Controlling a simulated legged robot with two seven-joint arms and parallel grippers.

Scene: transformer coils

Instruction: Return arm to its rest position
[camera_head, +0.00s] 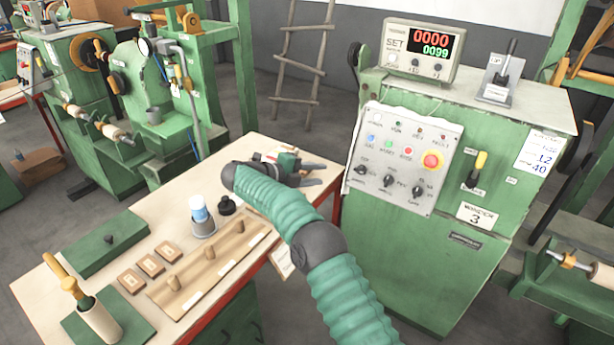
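My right arm (290,210), in green ribbed sleeves with dark grey joints, comes up from the bottom of the head view. It bends over the right part of the workbench (165,215). My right gripper (318,174) is at the bench's far right corner, with its fingers toward the winder cabinet (432,232). The two fingers are apart with nothing seen between them. Whether the gripper touches the bench top is hard to tell. My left arm and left gripper are not in view.
The cabinet carries a control panel (402,158) and counter display (420,50). A ladder (303,55) stands behind.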

